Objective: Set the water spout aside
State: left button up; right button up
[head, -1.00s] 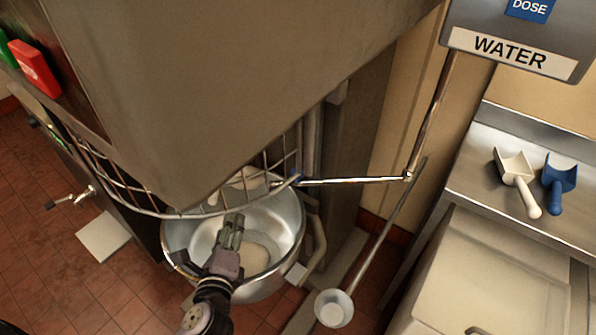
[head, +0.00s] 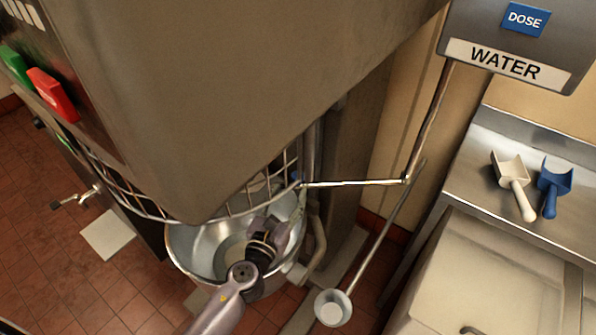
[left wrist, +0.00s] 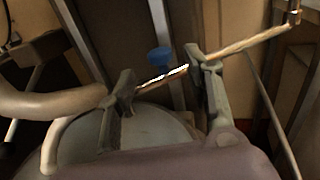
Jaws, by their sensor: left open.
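The water spout (head: 355,183) is a thin shiny metal tube. It runs left from the elbow below the WATER box to the wire guard over the mixer bowl. My left gripper (head: 290,218) is at the bowl's right side, just below the spout's left end. In the left wrist view the fingers (left wrist: 160,103) are open, and the spout (left wrist: 250,42) crosses from upper right toward the space between them. Whether either finger touches it, I cannot tell. A blue piece (left wrist: 160,58) shows beyond the tube. My right gripper is not in view.
The steel mixer bowl (head: 190,240) is under the wire guard (head: 130,195) and the mixer head (head: 220,90). A small cup (head: 332,308) on a slanted rod stands to the right. White (head: 513,180) and blue (head: 555,183) scoops lie on the right counter.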

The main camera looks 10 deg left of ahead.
pick_arm(q)
jog(key=w, duration=0.5)
jog(key=w+d, duration=0.1)
jog(key=w, duration=0.1)
jog(key=shift+w, duration=0.25)
jog(key=shift+c, duration=0.2)
grip_shut()
dwell(0.4)
